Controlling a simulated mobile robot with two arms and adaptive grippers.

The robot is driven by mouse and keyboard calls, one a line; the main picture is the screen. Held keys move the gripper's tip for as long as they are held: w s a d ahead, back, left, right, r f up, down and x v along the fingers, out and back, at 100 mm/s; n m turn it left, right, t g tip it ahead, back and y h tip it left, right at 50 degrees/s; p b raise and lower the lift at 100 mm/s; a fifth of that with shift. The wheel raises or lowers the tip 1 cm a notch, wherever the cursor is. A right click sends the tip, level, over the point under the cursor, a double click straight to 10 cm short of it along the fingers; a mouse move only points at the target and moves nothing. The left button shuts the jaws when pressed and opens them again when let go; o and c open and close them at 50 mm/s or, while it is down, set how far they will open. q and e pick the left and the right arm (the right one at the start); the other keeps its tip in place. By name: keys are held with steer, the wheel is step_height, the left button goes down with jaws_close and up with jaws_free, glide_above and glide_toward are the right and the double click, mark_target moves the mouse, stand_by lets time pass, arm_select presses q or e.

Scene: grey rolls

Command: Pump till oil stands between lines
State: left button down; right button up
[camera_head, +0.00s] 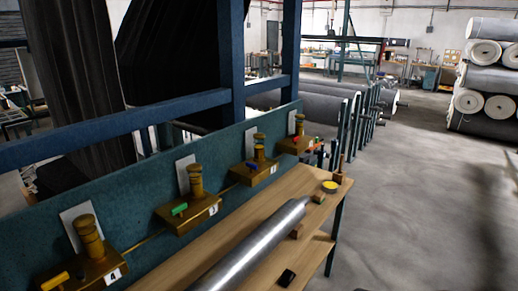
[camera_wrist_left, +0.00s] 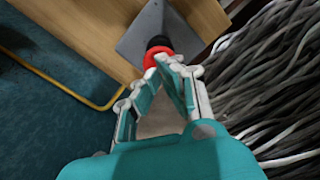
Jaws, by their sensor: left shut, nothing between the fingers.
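Several brass pumps stand in a row along the teal panel in the head view. The nearest pump (camera_head: 88,235) has a yellow handle (camera_head: 54,280) and a label that looks like 4. Further back are a pump (camera_head: 196,182) with a green handle (camera_head: 179,209), one (camera_head: 258,153) with a blue handle and one (camera_head: 299,126) with a red handle. Pale plates stand behind them; no oil level or lines can be made out. In the left wrist view my left gripper (camera_wrist_left: 172,64) is shut and empty, its tips close to a red-and-black part (camera_wrist_left: 152,57); contact is unclear. My right gripper is not in view.
A wooden bench (camera_head: 165,268) runs along the panel, with a long metal roller (camera_head: 250,247), a small black object (camera_head: 287,278) and a yellow-topped round item (camera_head: 330,187). Blue frame beams cross above the pumps. Grey rolls (camera_head: 487,80) are stacked far right. Floor to the right is clear.

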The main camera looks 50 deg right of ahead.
arm_select(q)
steer(key=shift+f, duration=0.1)
steer(key=shift+f+b, duration=2.4)
steer(key=shift+f, duration=0.4)
steer(key=shift+r+p, duration=2.05)
steer(key=shift+r, duration=2.35)
